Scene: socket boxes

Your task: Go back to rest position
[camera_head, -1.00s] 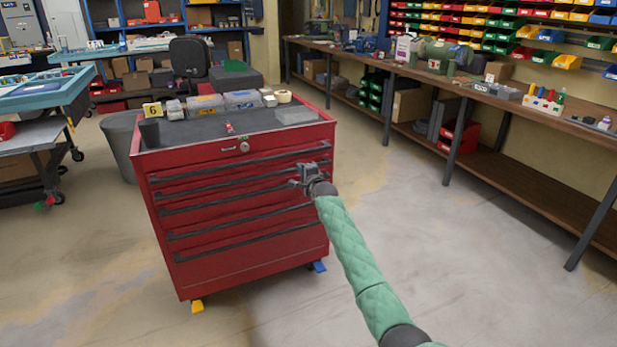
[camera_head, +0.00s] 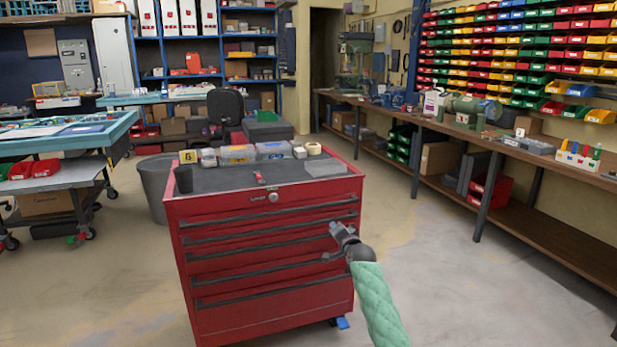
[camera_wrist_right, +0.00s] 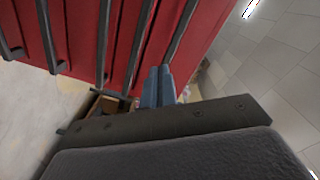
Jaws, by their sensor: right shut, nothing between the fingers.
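My right gripper (camera_head: 341,242) is in front of the drawers of the red tool cabinet (camera_head: 262,262), near its right side. The gripper is shut with nothing in it. In the right wrist view its two blue-grey fingertips (camera_wrist_right: 158,86) lie together, with the red drawer fronts (camera_wrist_right: 120,35) and dark handles beyond them. I cannot tell how close the fingertips are to the cabinet. My right arm in its green quilted sleeve comes in from the bottom. My left gripper is not in view.
A workbench (camera_head: 480,148) runs along the right wall. A blue-topped table (camera_head: 75,135) stands left. The floor between cabinet and bench is clear.

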